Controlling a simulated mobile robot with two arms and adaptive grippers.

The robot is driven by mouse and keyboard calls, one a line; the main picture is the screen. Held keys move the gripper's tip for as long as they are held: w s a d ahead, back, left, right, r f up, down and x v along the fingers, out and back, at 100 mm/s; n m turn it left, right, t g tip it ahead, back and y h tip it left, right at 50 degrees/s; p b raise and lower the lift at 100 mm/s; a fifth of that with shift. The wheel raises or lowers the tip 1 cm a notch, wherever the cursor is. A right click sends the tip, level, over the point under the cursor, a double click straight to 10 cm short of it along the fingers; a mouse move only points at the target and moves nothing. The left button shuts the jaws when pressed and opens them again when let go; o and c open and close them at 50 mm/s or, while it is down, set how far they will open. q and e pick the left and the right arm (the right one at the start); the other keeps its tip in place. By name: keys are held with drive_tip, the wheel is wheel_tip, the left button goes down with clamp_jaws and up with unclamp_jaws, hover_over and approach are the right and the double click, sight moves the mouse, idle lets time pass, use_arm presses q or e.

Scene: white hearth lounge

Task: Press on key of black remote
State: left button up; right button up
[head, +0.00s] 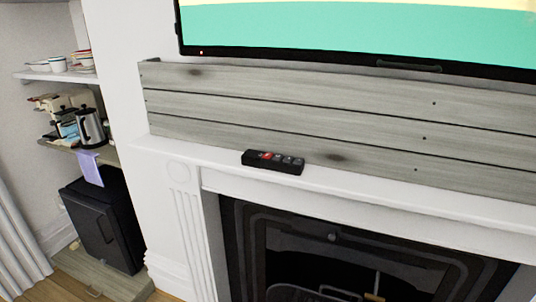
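The black remote (273,162) lies on the white mantel shelf (400,191) above the fireplace, close to the grey wood boards. It is a small black block with one red key (266,155) toward its left end and several dark keys to the right of it. Which key is the on key cannot be read at this size. Neither of my grippers shows in the head view, and nothing touches the remote.
A wall screen (370,35) showing green hangs above the grey boards (300,115). The black fireplace (340,255) is below the mantel. At left, shelves hold a kettle (91,128) and dishes, above a small black fridge (104,225). The mantel is clear beside the remote.

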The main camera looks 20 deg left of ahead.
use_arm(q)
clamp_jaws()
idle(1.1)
